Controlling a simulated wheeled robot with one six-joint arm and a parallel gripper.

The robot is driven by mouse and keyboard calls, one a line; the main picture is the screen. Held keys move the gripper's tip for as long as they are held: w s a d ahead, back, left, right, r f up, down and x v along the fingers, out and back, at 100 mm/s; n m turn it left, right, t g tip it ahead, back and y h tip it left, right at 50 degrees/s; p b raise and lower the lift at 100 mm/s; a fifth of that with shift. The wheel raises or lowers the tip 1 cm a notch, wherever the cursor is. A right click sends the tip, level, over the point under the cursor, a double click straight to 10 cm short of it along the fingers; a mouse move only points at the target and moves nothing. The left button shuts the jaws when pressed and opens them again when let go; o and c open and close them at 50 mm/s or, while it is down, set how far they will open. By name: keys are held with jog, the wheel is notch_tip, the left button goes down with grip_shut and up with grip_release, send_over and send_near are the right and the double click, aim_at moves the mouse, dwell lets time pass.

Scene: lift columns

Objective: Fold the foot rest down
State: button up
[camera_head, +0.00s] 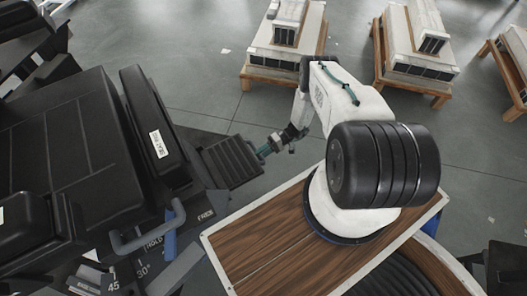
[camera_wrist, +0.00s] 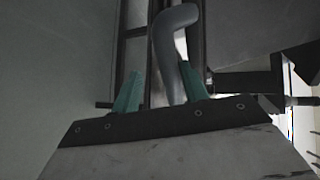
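A black ridged plate (camera_head: 232,160), which looks like the foot rest, juts from the right side of a large black padded seat unit (camera_head: 75,150) in the head view. My gripper (camera_head: 264,151) is at the plate's right end, its teal fingertips close to or touching the edge. In the wrist view my gripper (camera_wrist: 159,75) has its two teal fingers apart. A bent grey bar (camera_wrist: 168,45) shows between them in the picture, nearer the right finger. Whether it lies within the grasp or beyond it, I cannot tell. The plate's underside is hidden in the head view.
A grey U-shaped handle (camera_head: 150,232) and a blue lever (camera_head: 170,235) stand at the seat unit's lower right. Model-like blocks on wooden stands (camera_head: 285,45) (camera_head: 415,50) are at the back. Grey floor (camera_head: 180,60) between is mostly clear.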

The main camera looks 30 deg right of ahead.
jog(key=shift+d+r, duration=0.1)
jog(key=v, duration=0.7)
jog(key=shift+d, duration=0.35)
dwell(0.4)
